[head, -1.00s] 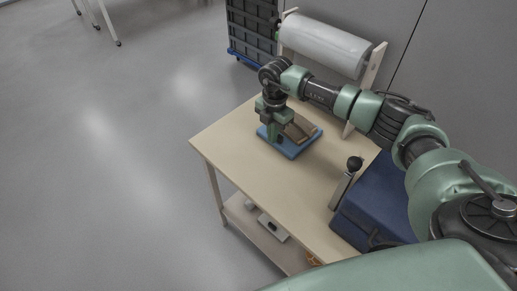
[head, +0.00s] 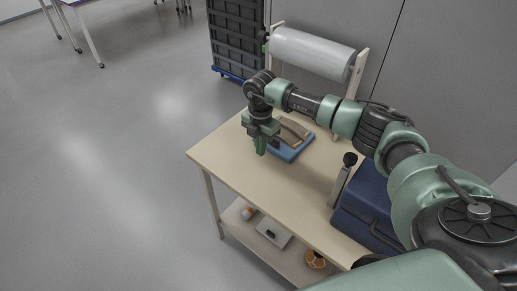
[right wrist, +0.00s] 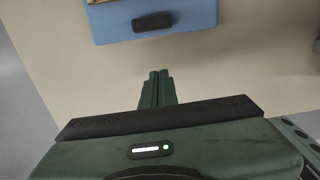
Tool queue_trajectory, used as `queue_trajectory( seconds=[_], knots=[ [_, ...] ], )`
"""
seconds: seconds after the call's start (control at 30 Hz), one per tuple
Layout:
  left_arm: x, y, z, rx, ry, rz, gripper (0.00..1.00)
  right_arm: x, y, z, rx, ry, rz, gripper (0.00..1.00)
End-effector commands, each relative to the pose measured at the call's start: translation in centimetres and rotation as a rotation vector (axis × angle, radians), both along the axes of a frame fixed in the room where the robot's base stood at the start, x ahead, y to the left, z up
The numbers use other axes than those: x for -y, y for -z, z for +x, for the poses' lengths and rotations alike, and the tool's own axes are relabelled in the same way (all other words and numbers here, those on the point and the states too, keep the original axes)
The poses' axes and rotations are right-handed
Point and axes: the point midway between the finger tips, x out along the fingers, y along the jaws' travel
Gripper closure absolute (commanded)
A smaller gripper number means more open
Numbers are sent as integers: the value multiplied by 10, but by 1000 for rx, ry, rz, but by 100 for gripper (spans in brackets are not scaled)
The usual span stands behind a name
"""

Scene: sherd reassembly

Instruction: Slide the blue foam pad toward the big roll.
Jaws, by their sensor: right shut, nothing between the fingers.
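The blue foam pad (head: 287,154) lies flat on the wooden table, on the side toward the big roll. Brown curved sherds (head: 294,131) rest on it. The big roll (head: 312,53) is pale and wrapped, held in a wooden stand behind the table. My right gripper (head: 261,149) points down just left of the pad, shut and empty. In the right wrist view its closed fingertips (right wrist: 160,75) are apart from the pad (right wrist: 190,17), with bare table between them. A dark oblong piece (right wrist: 152,22) sits on the pad near its edge. My left gripper is not in view.
A dark blue case (head: 368,205) and an upright tool with a black knob (head: 349,160) stand at the table's right. The front of the tabletop (head: 255,185) is clear. A lower shelf holds small items. Dark stacked crates (head: 236,35) stand behind.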

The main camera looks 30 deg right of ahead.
Motion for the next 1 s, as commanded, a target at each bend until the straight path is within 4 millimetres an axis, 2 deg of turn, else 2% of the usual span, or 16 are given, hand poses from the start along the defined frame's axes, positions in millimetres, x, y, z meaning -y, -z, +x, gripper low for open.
queue_trajectory(
  seconds=[0.07,0.17,0.43,0.6,1.0],
  knots=[
    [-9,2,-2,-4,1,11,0,0,-14,2,8,-1,1,100],
    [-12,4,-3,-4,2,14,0,0,-27,2,8,0,0,100],
    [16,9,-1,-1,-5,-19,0,-1,-70,2,8,-2,1,100],
    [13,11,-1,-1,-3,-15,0,-1,-91,1,5,-1,1,100],
    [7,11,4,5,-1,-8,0,-1,-97,1,4,-1,0,100]
  ],
)
